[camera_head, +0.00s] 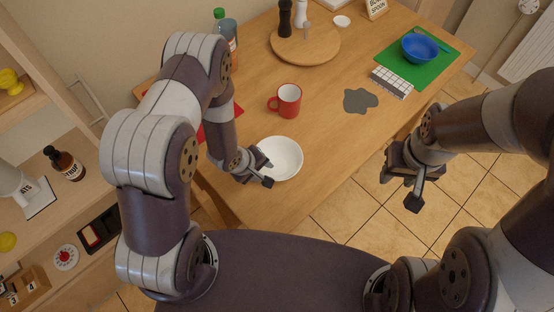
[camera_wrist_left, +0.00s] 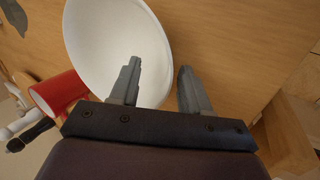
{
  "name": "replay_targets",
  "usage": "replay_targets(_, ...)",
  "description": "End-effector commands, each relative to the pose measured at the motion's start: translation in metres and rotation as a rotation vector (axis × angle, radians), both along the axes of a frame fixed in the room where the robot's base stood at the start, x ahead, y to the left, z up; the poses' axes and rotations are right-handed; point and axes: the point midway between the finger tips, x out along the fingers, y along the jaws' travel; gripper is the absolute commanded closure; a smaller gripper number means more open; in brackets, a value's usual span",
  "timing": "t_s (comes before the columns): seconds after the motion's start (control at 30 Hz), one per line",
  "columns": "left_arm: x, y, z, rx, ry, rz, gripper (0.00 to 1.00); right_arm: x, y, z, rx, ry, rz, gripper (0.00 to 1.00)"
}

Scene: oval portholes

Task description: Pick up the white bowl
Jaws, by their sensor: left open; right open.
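The white bowl (camera_head: 284,158) stands upright on the wooden table near its front edge. In the left wrist view the bowl (camera_wrist_left: 112,40) fills the upper left. My left gripper (camera_head: 266,170) is at the bowl's left rim. Its jaws are open, and in the left wrist view (camera_wrist_left: 160,75) one finger overlaps the bowl while the other lies outside it, over the table. I cannot tell whether a finger touches the rim. My right gripper (camera_head: 402,190) is open and empty, in the air over the floor to the right of the table.
A red mug (camera_head: 286,101) stands just behind the bowl. A grey patch (camera_head: 360,100) and a checkered box (camera_head: 391,83) lie to the right. A blue bowl (camera_head: 419,47) sits on a green mat (camera_head: 392,56). A round board (camera_head: 305,46) with a dark mill is at the back.

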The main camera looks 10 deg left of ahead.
Motion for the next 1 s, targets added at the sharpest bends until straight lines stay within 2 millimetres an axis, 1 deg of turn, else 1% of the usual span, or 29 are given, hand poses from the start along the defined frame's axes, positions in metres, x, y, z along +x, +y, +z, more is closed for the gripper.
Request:
replay_targets(0.03,0.002,-0.003,-0.008,0.000,0.002,-0.002,0.53,0.000,0.000,0.000,0.000,0.000,0.000,0.57)
replay_targets(0.13,0.006,-0.006,-0.018,0.001,0.000,-0.001,0.53,0.000,0.000,0.000,0.000,0.000,0.000,0.57)
replay_targets(0.37,0.007,-0.006,-0.019,0.001,-0.001,0.000,0.53,0.000,0.000,0.000,0.000,0.000,0.000,0.57)
replay_targets(0.4,0.007,-0.006,-0.019,0.001,-0.001,0.000,0.66,0.000,0.000,0.000,0.000,0.000,0.000,0.57)
replay_targets(0.47,0.007,-0.006,-0.019,0.001,-0.001,0.000,0.86,0.000,0.000,0.000,0.000,0.000,0.000,0.57)
replay_targets(0.5,0.007,-0.006,-0.019,0.001,-0.001,0.000,0.99,0.000,0.000,0.000,0.000,0.000,0.000,0.57)
replay_targets(0.53,0.007,-0.006,-0.019,0.001,-0.001,0.000,1.00,0.000,0.000,0.000,0.000,0.000,0.000,0.57)
replay_targets(0.87,0.007,-0.006,-0.019,0.002,0.001,0.000,1.00,0.000,0.000,0.000,0.000,0.000,0.000,0.57)
replay_targets(1.0,0.007,-0.006,-0.012,0.001,0.000,-0.001,1.00,0.000,0.000,0.000,0.000,0.000,0.000,0.57)
